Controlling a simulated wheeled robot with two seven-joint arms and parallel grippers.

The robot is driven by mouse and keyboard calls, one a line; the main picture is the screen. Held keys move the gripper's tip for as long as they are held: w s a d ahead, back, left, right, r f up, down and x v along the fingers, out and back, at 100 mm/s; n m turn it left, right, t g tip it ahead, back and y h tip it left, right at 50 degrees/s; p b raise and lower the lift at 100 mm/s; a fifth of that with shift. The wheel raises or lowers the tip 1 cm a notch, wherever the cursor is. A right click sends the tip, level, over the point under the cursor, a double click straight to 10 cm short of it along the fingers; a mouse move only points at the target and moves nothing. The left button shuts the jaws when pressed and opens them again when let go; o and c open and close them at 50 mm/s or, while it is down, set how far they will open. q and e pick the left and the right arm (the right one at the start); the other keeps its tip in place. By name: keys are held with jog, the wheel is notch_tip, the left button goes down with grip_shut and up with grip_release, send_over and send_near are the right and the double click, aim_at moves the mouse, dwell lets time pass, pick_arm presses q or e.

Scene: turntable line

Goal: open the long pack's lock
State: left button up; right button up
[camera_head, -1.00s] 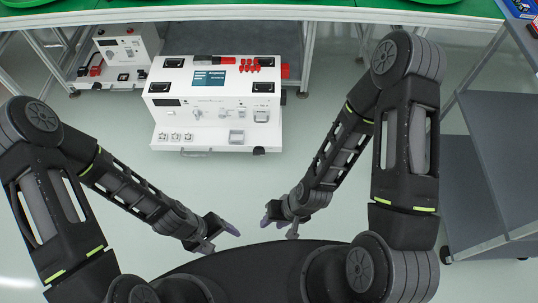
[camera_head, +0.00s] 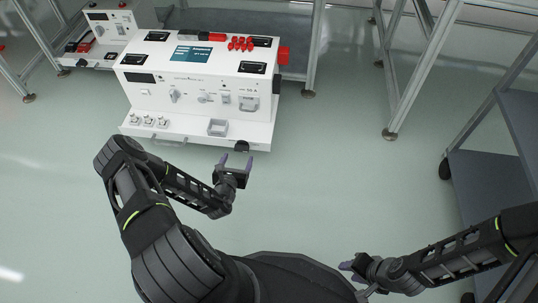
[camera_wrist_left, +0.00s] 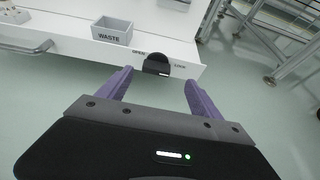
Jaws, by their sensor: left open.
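The long pack (camera_head: 196,85) is a big white box with a low front ledge, standing ahead of me in the head view. Its lock is a black rounded knob (camera_head: 242,147) at the right end of the ledge's front face. In the left wrist view the knob (camera_wrist_left: 157,65) sits between printed words OPEN on its left and LOCK on its right. My left gripper (camera_head: 237,160) is open and empty, just in front of the knob, its purple fingers pointing at it without visible contact. My right gripper (camera_head: 352,271) is low in the head view, apart from the pack, its fingers looking spread and empty.
A grey WASTE bin (camera_wrist_left: 112,31) sits on the ledge left of the knob. A handle (camera_head: 168,141) juts from the ledge's front. A smaller white unit (camera_head: 105,30) stands behind left. A grey shelf cart (camera_head: 500,180) is at right. The floor between is clear.

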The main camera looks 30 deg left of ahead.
aim_at(241, 147)
pick_arm(q)
jog(key=shift+a, duration=0.25)
jog(key=b+x, duration=0.1)
jog(key=x, duration=0.2)
jog(key=b+x, duration=0.2)
jog(key=x, duration=0.1)
jog(key=shift+w+a+f, duration=0.1)
jog(key=shift+w+f, duration=0.15)
jog(key=shift+f, duration=0.15)
jog(key=shift+w+a+f+b, duration=0.1)
jog(key=shift+w+a+b, duration=0.05)
jog(key=shift+w+b, duration=0.25)
jog(key=c, duration=1.4)
